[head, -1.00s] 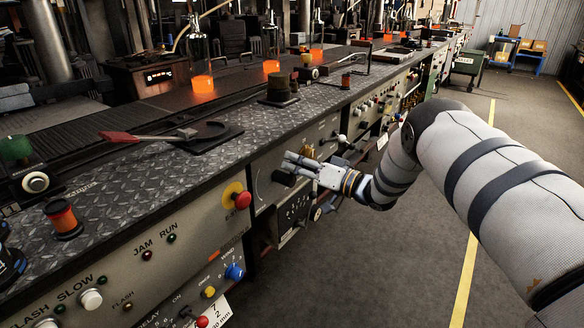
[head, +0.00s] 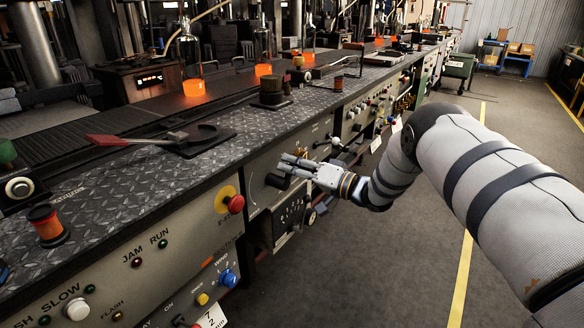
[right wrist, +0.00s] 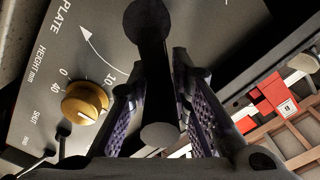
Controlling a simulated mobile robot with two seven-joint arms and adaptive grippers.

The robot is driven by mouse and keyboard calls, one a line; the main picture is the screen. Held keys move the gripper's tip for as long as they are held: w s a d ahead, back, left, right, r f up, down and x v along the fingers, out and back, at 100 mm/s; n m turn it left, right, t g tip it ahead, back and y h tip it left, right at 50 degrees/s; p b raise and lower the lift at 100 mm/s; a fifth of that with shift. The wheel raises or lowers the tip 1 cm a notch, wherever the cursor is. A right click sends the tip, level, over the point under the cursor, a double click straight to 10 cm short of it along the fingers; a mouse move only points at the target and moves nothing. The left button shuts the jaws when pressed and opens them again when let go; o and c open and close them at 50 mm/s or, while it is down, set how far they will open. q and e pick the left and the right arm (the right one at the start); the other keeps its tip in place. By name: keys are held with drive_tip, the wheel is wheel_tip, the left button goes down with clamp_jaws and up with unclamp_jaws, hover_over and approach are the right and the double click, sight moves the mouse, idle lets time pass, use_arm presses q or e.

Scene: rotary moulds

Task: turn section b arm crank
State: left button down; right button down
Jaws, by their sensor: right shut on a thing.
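A black crank (right wrist: 152,60) stands out from a grey panel in the right wrist view. Its arm runs down from a round hub to a rounded grip (right wrist: 160,135) between my fingers. My right gripper (right wrist: 160,115) is shut on this crank, with a ridged pad on each side. In the head view, my right gripper (head: 294,164) is at the front panel of the machine bench, and the dark end of the crank (head: 277,181) shows beside the fingertips. The fingers partly hide the crank there. My left gripper is not in view.
A yellow knob (right wrist: 84,103) sits close beside the crank on the panel. A red emergency button (head: 236,204) and a black counter box (head: 292,212) are nearby on the bench front. The grey floor (head: 380,265) to the right is clear.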

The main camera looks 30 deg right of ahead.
drive_tip(key=c, duration=1.8)
unclamp_jaws()
drive_tip(key=shift+s+f, duration=0.1)
drive_tip(key=shift+f, duration=0.05)
drive_tip(key=shift+o, duration=1.4)
drive_tip(key=v, duration=1.2)
